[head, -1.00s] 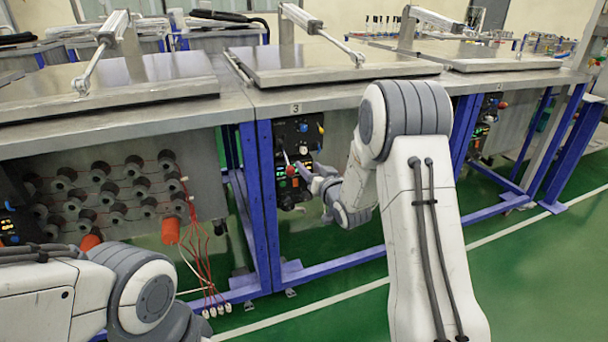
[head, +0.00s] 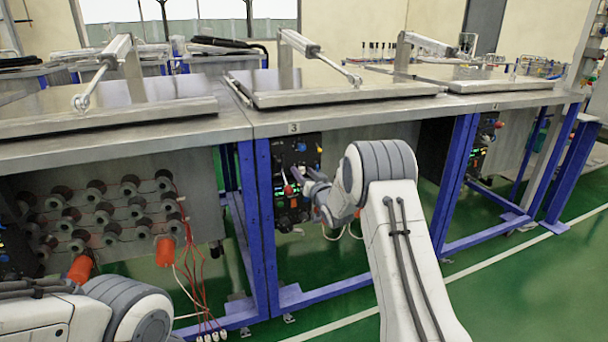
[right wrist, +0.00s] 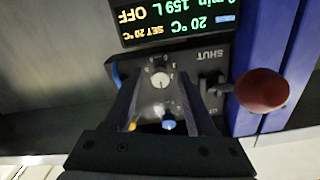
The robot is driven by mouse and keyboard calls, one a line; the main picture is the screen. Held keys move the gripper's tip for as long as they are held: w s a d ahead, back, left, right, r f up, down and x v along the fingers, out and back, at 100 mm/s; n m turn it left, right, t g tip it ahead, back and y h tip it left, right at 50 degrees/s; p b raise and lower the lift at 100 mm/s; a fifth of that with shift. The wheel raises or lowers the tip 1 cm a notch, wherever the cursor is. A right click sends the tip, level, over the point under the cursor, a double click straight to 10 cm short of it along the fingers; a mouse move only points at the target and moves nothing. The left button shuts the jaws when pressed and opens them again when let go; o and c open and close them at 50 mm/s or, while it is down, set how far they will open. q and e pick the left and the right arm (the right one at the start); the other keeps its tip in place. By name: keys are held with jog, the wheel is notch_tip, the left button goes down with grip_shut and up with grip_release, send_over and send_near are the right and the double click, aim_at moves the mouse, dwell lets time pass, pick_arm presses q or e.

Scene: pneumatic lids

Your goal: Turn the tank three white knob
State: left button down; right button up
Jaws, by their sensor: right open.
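The small round white knob (right wrist: 160,78) sits on the dark control panel in the right wrist view, in a ring of scale marks. My right gripper (right wrist: 162,84) is open, with one dark finger on each side of the knob in the picture. Whether the fingertips touch the panel cannot be told. In the head view my right gripper (head: 307,179) is in front of the control panel (head: 297,152) under the tank marked 3. The knob is too small to pick out surely there. My left arm shows at lower left, but its gripper is out of view.
A red ball handle (right wrist: 263,90) sticks out close beside the right finger in the wrist view. A lit display (right wrist: 180,18) is above the knob; a blue knob (right wrist: 168,125) shows below, between the fingers. A blue frame post (head: 264,220) stands left of the panel.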

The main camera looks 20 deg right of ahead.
grip_shut()
dwell(0.3)
jog(key=n+b, duration=0.3)
jog(key=n, duration=0.1)
jog(key=shift+f+n, duration=0.15)
jog(key=shift+n, duration=0.15)
jog(key=n+b, duration=0.4)
jog(key=n, duration=0.1)
jog(key=n+b, duration=0.5)
jog(key=n, duration=0.1)
jog(key=shift+f+n, duration=0.1)
jog(key=shift+n, duration=0.2)
jog(key=shift+n+b, duration=1.8)
jog(key=shift+r, duration=0.2)
